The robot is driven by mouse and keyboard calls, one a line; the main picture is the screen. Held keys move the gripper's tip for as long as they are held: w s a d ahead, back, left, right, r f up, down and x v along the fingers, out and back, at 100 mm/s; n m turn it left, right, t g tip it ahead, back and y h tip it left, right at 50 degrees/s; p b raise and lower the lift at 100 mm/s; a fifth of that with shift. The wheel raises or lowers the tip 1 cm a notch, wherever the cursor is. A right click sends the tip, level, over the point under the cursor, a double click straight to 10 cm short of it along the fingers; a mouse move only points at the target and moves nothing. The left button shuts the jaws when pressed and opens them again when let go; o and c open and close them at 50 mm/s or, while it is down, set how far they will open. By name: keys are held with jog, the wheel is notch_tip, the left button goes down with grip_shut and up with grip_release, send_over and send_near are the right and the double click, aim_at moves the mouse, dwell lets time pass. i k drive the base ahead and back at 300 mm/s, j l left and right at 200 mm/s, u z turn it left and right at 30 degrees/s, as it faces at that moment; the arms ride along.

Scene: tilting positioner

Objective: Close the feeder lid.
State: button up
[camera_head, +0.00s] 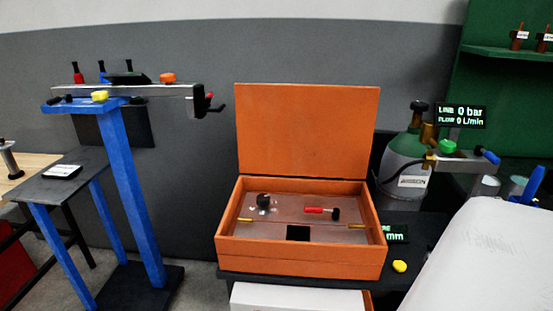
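The feeder is an orange box (300,258) on a dark stand in the middle of the view. Its orange lid (308,130) stands open, upright at the back edge of the box. Inside is a brownish panel with a black knob (263,200), a red-handled part with a black end (322,211), a dark square opening (298,233) and small brass pieces at both sides. My gripper is not in view. A large white rounded shape at the lower right looks like part of my arm.
A gas cylinder (404,165) with a valve and display stands right of the box. A yellow knob (399,266) lies close to the box's right side. A blue stand (128,190) with a metal beam (150,91) is at the left. The air before the lid looks clear.

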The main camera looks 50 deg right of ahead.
aim_at(289, 130)
jog(key=z, duration=1.55)
